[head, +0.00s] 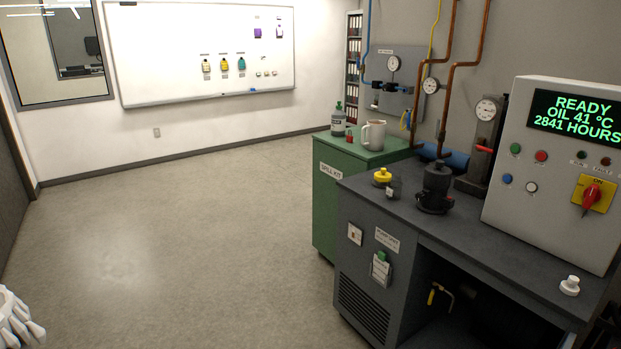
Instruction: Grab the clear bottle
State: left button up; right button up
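A clear, greyish bottle (337,127) with a green cap and a label stands upright at the back left of the green spill kit cabinet's top (343,150). A small red item (349,135) and a white jug (374,135) stand close to its right. White finger-like parts of what looks like my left gripper (18,318) show at the bottom left corner, far from the bottle. They are cut off by the picture edge, so I cannot tell whether it is open or shut. My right gripper is not in view.
A dark bench (460,225) stands in front of the cabinet, bearing a yellow-capped item (382,176), a black fitting (436,190) and a control box (555,215). Pipes and gauges line the wall behind. The floor (180,230) to the left is clear.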

aim_at(393, 192)
jog(key=i+j+u, duration=0.55)
jog(key=i+u, duration=0.15)
jog(key=i, duration=0.2)
jog(key=i+z, duration=0.4)
jog(key=i, duration=0.25)
jog(key=i+j+z, duration=0.15)
jog(key=i+z, duration=0.25)
jog(key=i, duration=0.25)
jog(key=i+l+z, duration=0.15)
jog(key=i+z, duration=0.25)
jog(key=i+j+z, duration=0.1)
jog(key=i+z, duration=0.3)
jog(key=i, duration=0.2)
jog(key=i+j+z, duration=0.15)
jog(key=i+z, duration=0.3)
